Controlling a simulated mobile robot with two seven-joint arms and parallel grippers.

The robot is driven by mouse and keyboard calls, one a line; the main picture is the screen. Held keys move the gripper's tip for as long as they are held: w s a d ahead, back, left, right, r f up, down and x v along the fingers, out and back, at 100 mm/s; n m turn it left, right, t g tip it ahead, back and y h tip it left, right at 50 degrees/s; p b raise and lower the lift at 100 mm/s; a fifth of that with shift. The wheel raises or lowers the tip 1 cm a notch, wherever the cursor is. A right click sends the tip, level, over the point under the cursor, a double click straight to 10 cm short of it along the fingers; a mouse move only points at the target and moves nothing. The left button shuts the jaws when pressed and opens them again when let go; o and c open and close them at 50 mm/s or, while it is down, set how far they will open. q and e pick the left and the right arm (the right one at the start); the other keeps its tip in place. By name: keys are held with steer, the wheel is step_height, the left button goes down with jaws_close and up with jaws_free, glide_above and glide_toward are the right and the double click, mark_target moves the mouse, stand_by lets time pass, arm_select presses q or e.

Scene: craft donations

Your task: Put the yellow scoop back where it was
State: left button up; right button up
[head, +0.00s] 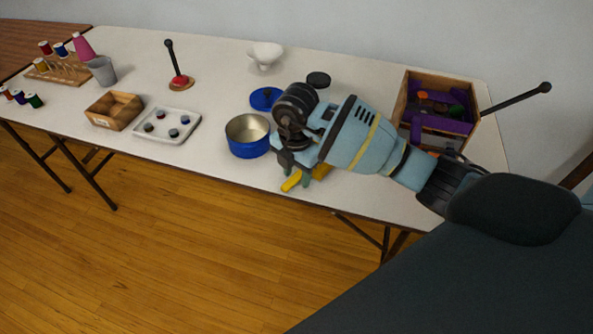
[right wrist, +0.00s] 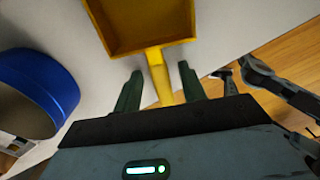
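The yellow scoop (head: 291,182) lies at the front edge of the white table, mostly hidden under my right gripper (head: 306,178) in the head view. In the right wrist view the scoop's square pan (right wrist: 150,22) is at the top and its handle (right wrist: 158,76) points down toward the palm. The fingers of my right gripper (right wrist: 160,88) are open, one on each side of the handle, with a gap visible on both sides. My left gripper is not in view.
A blue pot (head: 248,148) stands close left of my right gripper and also shows in the right wrist view (right wrist: 45,80). A blue lid (head: 265,98) and black disc (head: 318,79) lie behind. A wooden crate (head: 474,133) of purple pieces is at right.

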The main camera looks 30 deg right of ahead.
step_height(320, 180, up, 12)
steer(key=p, duration=0.1)
steer(key=shift+r+p, duration=0.15)
steer(key=shift+p, duration=0.2)
stand_by(0.5)
